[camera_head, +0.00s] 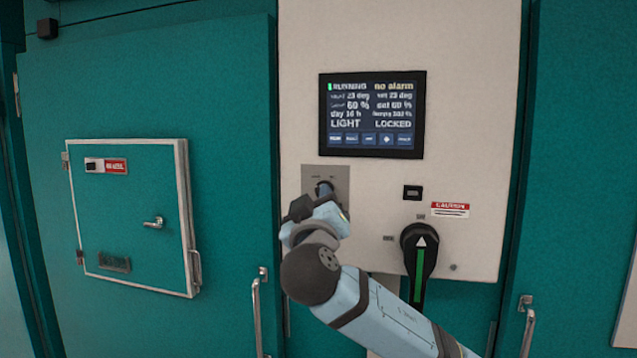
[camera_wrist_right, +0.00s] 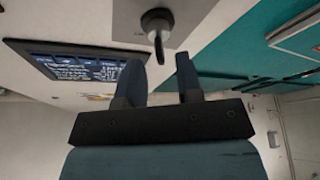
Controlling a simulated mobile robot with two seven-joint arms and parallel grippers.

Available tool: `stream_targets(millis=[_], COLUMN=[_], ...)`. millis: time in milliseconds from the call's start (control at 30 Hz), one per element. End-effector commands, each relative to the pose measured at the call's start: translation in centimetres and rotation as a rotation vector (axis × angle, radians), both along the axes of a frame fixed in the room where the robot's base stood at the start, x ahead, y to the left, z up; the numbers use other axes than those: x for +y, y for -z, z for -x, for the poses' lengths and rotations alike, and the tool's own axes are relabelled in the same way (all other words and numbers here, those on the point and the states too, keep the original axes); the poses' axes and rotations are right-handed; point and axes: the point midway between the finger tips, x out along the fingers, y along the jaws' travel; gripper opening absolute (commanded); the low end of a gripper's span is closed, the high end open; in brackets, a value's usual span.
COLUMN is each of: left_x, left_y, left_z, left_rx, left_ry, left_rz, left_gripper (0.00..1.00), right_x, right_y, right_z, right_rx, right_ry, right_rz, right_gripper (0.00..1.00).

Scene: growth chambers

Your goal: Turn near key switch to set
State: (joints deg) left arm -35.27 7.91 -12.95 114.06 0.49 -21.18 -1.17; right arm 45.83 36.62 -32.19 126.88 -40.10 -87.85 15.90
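The key switch sits on a grey plate (camera_head: 340,174) below the display on the pale panel. In the right wrist view the switch shows as a dark round lock with a key (camera_wrist_right: 158,22) sticking out. My right gripper (camera_head: 326,192) is in front of the plate and partly hides the switch in the head view. In the right wrist view its two fingers (camera_wrist_right: 160,66) are apart, with nothing between them. The key's end shows just beyond the fingertips, roughly in line with the gap; I see no clear contact. The plate's small labels are unreadable. My left gripper is not in view.
The display (camera_head: 372,114) reads RUNNING, no alarm, LIGHT and LOCKED. A black rotary handle (camera_head: 420,250) with a green stripe is right of my arm, below a caution label (camera_head: 450,209). A small hatch (camera_head: 130,215) is on the teal door at left. Door handles (camera_head: 257,315) stick out below.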

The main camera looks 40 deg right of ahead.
Motion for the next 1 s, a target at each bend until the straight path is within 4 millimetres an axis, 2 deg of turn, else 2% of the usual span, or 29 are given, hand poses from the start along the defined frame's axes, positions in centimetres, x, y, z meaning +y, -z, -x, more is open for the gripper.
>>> stream_targets(millis=[200, 600, 667, 733, 767, 1000], left_x=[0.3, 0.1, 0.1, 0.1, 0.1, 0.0], left_y=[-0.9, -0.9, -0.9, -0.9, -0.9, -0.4], left_z=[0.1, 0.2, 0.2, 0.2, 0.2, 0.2], left_rx=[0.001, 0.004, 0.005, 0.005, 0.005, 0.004], left_ry=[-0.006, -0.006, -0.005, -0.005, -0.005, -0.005], left_rz=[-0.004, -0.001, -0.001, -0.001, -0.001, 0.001], left_gripper=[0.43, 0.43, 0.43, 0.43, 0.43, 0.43], right_x=[-1.7, -2.1, -2.1, -2.1, -2.1, -2.1], right_y=[-1.1, -1.2, -1.2, -1.2, -1.2, -0.9], right_z=[-2.2, -2.8, -2.8, -2.8, -2.7, -2.7], right_rx=[-0.001, 0.000, 0.000, 0.000, 0.000, -0.012], right_ry=[0.001, -0.001, -0.001, -0.001, -0.001, -0.002], right_rz=[0.002, -0.001, -0.001, -0.001, -0.001, -0.011], right_gripper=[0.33, 0.33, 0.21, 0.05, 0.01, 0.02])
